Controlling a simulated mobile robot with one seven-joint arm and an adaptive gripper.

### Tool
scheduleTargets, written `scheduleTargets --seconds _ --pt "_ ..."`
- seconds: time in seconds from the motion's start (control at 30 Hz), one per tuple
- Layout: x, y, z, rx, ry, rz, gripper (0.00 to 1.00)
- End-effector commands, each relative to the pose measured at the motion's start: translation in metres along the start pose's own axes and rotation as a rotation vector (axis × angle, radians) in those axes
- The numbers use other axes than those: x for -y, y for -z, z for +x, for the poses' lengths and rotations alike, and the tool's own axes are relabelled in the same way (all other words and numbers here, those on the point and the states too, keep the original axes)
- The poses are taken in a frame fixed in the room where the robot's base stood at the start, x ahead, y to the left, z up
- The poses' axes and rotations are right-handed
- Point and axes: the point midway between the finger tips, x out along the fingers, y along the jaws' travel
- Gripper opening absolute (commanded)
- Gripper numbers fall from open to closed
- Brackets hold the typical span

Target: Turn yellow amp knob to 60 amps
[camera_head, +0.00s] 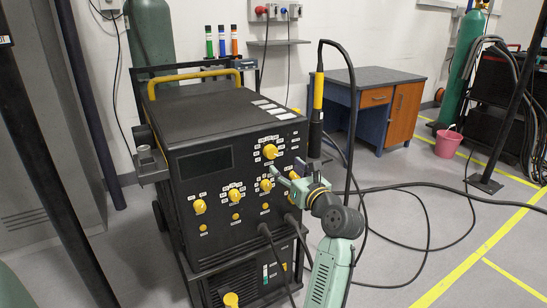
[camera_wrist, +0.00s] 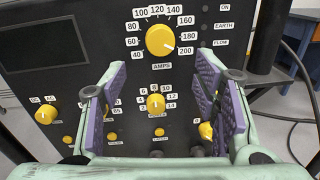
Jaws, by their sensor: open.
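The yellow amp knob (camera_wrist: 160,40) sits at the top of the black machine's front panel, inside a ring of number labels from 40 to 200, with AMPS written below. Its pale pointer mark appears to face the 200 label at lower right. The knob also shows in the head view (camera_head: 270,151), at the panel's upper right. My gripper (camera_wrist: 158,82) is open, with its purple-padded fingers spread wide. In the wrist view the knob lies just beyond and above the gap, not between the pads. In the head view my gripper (camera_head: 284,173) is just in front of the panel, below the knob.
Smaller yellow knobs (camera_wrist: 156,103) sit lower on the panel, partly behind my fingers. A black and yellow torch (camera_head: 317,110) stands upright right of the machine. Black cables (camera_head: 400,187) cross the floor. A desk (camera_head: 362,85) stands behind.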

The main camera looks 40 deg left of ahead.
Motion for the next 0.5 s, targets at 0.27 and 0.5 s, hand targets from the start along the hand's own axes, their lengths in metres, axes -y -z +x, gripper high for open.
scheduleTargets --seconds 0.27,0.5 --pt "-0.001 -0.002 0.054 0.0 -0.001 -0.002 0.55" --pt "-0.001 -0.002 0.084 0.001 0.0 -0.005 0.55"
